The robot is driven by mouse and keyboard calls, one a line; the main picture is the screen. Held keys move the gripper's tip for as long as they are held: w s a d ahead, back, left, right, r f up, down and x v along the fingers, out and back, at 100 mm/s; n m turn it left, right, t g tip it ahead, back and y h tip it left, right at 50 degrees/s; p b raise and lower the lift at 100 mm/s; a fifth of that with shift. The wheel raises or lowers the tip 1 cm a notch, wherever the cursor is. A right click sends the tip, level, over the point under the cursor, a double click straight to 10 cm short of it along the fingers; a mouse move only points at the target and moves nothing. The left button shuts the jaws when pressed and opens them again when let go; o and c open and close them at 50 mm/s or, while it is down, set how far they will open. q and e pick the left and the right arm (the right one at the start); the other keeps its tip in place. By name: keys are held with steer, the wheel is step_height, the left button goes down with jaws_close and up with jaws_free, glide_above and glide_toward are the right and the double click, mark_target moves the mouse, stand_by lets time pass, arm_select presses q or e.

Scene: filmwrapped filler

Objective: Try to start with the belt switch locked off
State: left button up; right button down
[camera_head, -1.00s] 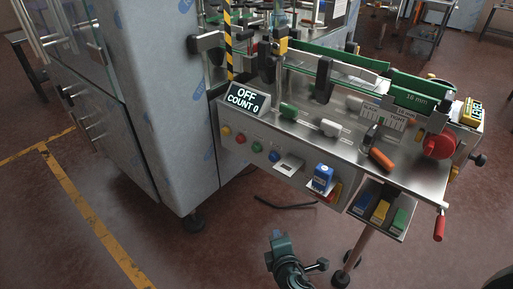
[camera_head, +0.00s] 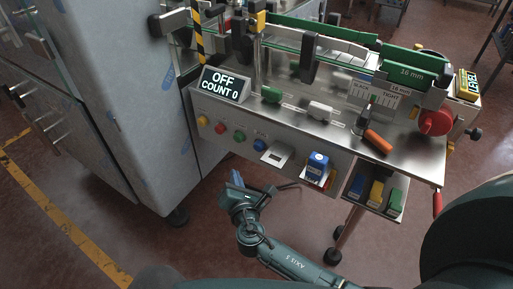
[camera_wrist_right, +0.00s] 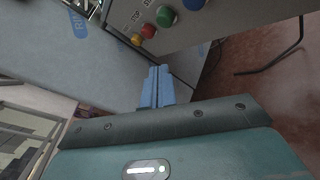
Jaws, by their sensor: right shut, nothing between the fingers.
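The control panel (camera_head: 228,147) on the machine's front has yellow (camera_head: 202,120), red (camera_head: 219,128), green (camera_head: 239,136) and blue (camera_head: 260,145) buttons. To their right are a pale switch plate (camera_head: 277,155) and a blue labelled block (camera_head: 317,164) that may be the lock; I cannot tell if it covers the belt switch. The display (camera_head: 222,85) reads OFF, COUNT 0. My right gripper (camera_head: 236,179) is shut and empty, below and in front of the buttons, apart from them. In the wrist view, its blue fingers (camera_wrist_right: 157,88) lie together below the buttons. My left gripper is out of view.
A shelf (camera_head: 394,209) with blue, yellow and green blocks hangs below right. An orange-handled tool (camera_head: 376,140) lies on the steel top near a red knob (camera_head: 435,122). A steel cabinet (camera_head: 125,110) stands left. Floor in front is open.

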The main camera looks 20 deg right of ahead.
mark_target(259, 146)
steer(key=w+d, duration=0.5)
steer(key=d, duration=0.2)
steer(key=shift+w, duration=0.2)
stand_by(2.0)
steer(key=shift+w+d, duration=0.25)
steer(key=shift+d, duration=0.05)
stand_by(0.4)
